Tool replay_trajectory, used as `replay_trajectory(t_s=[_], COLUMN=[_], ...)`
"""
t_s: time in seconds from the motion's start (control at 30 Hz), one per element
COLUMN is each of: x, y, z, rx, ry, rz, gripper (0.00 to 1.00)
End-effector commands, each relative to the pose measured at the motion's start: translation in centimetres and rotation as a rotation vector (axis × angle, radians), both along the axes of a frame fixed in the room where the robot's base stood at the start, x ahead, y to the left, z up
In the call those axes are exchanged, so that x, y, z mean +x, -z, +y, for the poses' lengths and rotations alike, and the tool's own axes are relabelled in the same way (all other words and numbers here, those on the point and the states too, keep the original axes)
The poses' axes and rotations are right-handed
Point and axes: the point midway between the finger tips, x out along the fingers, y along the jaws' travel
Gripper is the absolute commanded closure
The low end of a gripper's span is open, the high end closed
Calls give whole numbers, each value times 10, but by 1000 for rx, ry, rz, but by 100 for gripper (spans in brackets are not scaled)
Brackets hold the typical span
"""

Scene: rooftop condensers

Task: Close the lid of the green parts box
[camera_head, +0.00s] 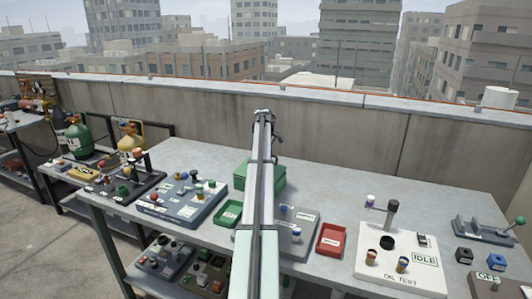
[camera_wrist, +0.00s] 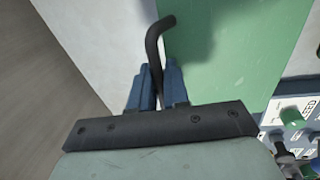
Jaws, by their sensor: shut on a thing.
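The green parts box (camera_head: 274,176) stands on the middle of the grey bench, partly hidden behind my arm. In the wrist view a broad flat green surface (camera_wrist: 225,75) fills the middle and right. I cannot tell whether it is the lid or how far the lid is open. My gripper (camera_wrist: 158,85) has blue fingers, shut on a dark bent rod (camera_wrist: 154,42) whose curved end reaches toward the green surface's left edge. I cannot tell whether the rod touches the box. In the head view my gripper (camera_head: 275,130) is small and dark, above and behind the box.
A small green tray (camera_head: 228,213) and a red tray (camera_head: 331,240) lie in front. A blue-grey panel with knobs (camera_head: 182,201) is at left, a white oil test panel (camera_head: 397,262) at right. A concrete parapet (camera_head: 340,128) runs behind the bench.

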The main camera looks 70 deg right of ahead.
Motion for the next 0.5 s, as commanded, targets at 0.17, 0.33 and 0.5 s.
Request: replay_trajectory(t_s=[0.17, 0.33, 0.5], x=[0, 0, 0], y=[12, 18, 20], z=[-4, -6, -7], rx=[3, 1, 0], ry=[0, 0, 0], rz=[0, -1, -1], gripper=[100, 100, 100])
